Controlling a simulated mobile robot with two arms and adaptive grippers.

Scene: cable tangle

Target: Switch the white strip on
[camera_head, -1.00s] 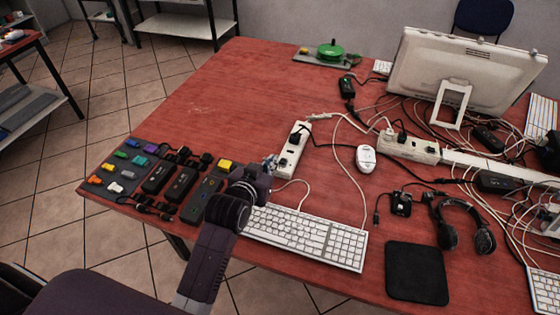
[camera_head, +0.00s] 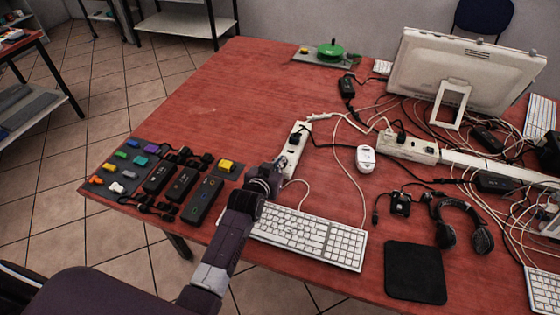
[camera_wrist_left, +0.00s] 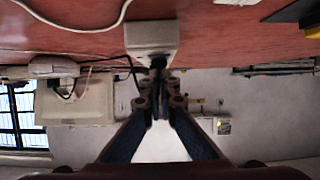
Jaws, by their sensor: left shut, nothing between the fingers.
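A white power strip (camera_head: 300,133) lies on the red table just left of the middle, with a black plug in it. Its near end lies beside my left gripper (camera_head: 279,165), which is shut and empty. In the left wrist view the shut fingertips (camera_wrist_left: 158,72) point at the end of a white block (camera_wrist_left: 150,36), seemingly this strip. I cannot tell whether they touch it. The strip's switch and its state are not clear to me. A second white strip (camera_head: 422,150) with a black plug lies further right. My right gripper is not in view.
A white keyboard (camera_head: 312,240) lies just right of my left forearm. A white mouse (camera_head: 365,159), cables and headphones (camera_head: 465,225) lie further right. A dark mat (camera_head: 98,180) with coloured pieces and black adapters lies left.

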